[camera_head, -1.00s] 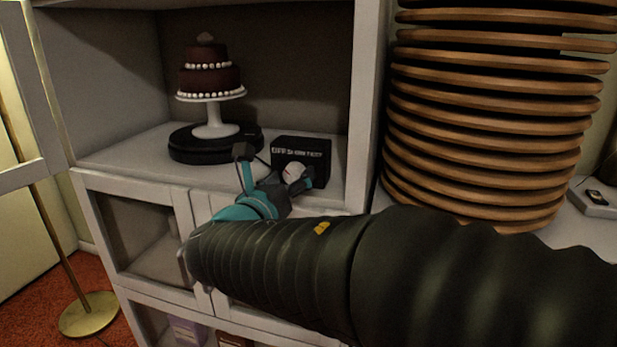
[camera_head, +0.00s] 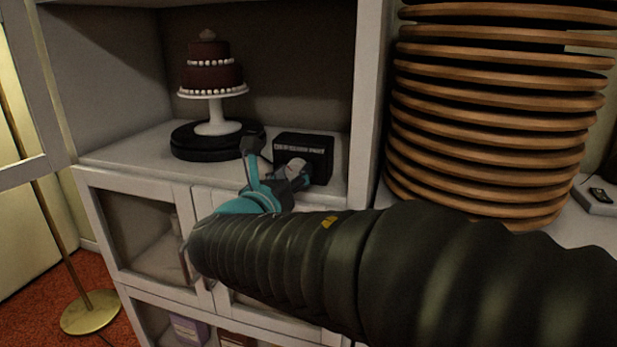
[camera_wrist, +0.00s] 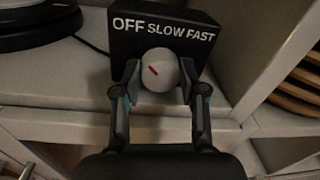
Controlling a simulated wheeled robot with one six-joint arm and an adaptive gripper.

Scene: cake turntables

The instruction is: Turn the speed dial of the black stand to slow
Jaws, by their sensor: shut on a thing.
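The black control box (camera_head: 318,150) stands on the shelf to the right of the black turntable stand (camera_head: 190,142). In the wrist view the box (camera_wrist: 205,52) reads OFF, SLOW, FAST from left to right. Its round white dial (camera_wrist: 160,70) has a red mark that slants up to the left, toward the OFF lettering. My gripper (camera_wrist: 158,82) is shut on the dial, one finger at each side. In the head view my gripper (camera_head: 275,165) is in front of the box and partly hides the dial.
A dark tiered cake (camera_head: 210,75) on a white pedestal (camera_head: 216,115) stands on the turntable. The cabinet's upright wall (camera_head: 365,100) is right of the box. A tall stack of wooden rings (camera_head: 490,120) stands beyond it. A cable (camera_wrist: 90,44) runs along the shelf.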

